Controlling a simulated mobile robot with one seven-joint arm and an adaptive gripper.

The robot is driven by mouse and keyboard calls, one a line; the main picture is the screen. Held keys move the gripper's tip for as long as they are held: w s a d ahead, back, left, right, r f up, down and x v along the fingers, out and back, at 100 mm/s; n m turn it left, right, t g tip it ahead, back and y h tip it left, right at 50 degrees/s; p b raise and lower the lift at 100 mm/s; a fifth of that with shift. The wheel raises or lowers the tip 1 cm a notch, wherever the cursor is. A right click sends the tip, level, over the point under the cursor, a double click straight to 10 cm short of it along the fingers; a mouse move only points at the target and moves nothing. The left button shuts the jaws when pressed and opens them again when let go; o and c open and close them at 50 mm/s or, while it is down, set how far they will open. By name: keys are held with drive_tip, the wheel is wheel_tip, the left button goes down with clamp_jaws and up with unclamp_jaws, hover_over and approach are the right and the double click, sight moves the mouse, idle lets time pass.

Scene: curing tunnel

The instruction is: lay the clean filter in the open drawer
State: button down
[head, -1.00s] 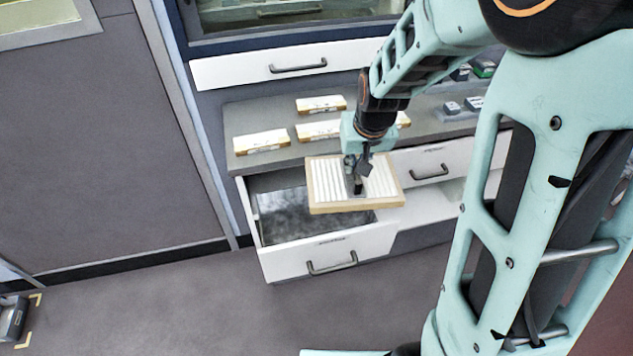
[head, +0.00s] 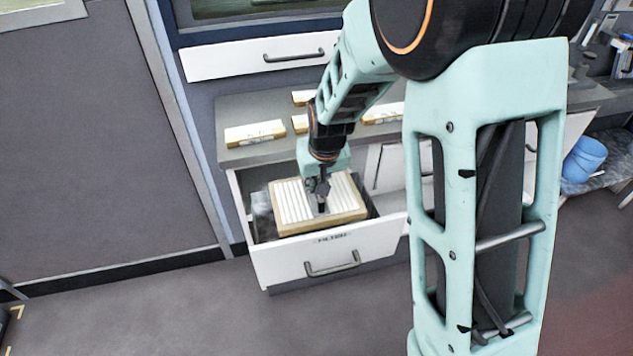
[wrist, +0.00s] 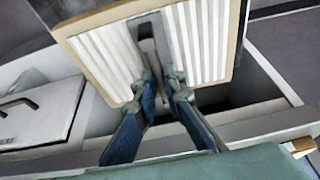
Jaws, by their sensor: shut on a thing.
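The clean filter (head: 345,208), a white pleated panel with a tan frame, is over the open drawer (head: 330,250) and appears partly within its opening in the head view. My gripper (head: 322,206) is above the filter's middle and shut on a dark bar there. In the wrist view, both fingers (wrist: 163,92) close on this bar across the pleats of the filter (wrist: 104,50). The dark drawer interior shows beside the filter in both views. Whether the filter touches the drawer floor cannot be told.
A grey counter (head: 237,155) behind the drawer bears several boxed filters, one at its left end (head: 255,133). A shut white drawer (head: 215,63) is above. A blue bucket (head: 585,158) stands at the right. The floor in front is clear.

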drive_tip(key=shift+f+b, duration=3)
drive_tip(key=shift+f, duration=1.45)
drive_tip(key=shift+f+b, duration=0.45)
drive_tip(key=shift+f, duration=0.1)
drive_tip(key=c, duration=1.9)
unclamp_jaws()
drive_tip(key=shift+r, duration=0.1)
drive_tip(key=shift+c, duration=0.2)
